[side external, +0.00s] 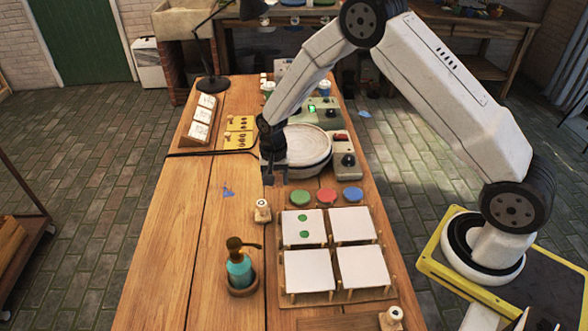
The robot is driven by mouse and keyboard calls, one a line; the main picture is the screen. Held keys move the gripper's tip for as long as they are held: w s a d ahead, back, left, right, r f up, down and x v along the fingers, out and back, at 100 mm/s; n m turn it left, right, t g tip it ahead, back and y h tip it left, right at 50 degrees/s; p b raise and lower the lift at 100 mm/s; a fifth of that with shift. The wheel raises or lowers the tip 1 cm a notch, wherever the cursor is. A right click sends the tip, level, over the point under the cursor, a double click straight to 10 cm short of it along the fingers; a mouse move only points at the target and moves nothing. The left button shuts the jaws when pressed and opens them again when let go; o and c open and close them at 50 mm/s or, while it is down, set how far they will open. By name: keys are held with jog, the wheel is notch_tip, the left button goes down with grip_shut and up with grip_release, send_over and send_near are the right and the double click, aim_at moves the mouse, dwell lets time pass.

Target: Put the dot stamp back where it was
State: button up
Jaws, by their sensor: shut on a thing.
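My gripper (275,179) hangs over the table just in front of the round white plate or wheel (306,143). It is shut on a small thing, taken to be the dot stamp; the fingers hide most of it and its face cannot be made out. Another similar stamp (394,317) is at the lower right.
Green (300,198), red (327,195) and blue (353,194) pads lie behind the tile rack (338,297). A teal pump bottle (239,268) stands left of the rack. A control box (345,155) is right of the wheel. The left table strip is mostly clear.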

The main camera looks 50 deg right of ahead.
jog(key=shift+w+f, duration=2.9)
jog(key=shift+f, duration=0.15)
jog(key=shift+f, duration=0.1)
jog(key=shift+w+f, duration=0.15)
jog(key=shift+f, duration=1.5)
jog(key=shift+f, duration=0.1)
jog(key=o, duration=1)
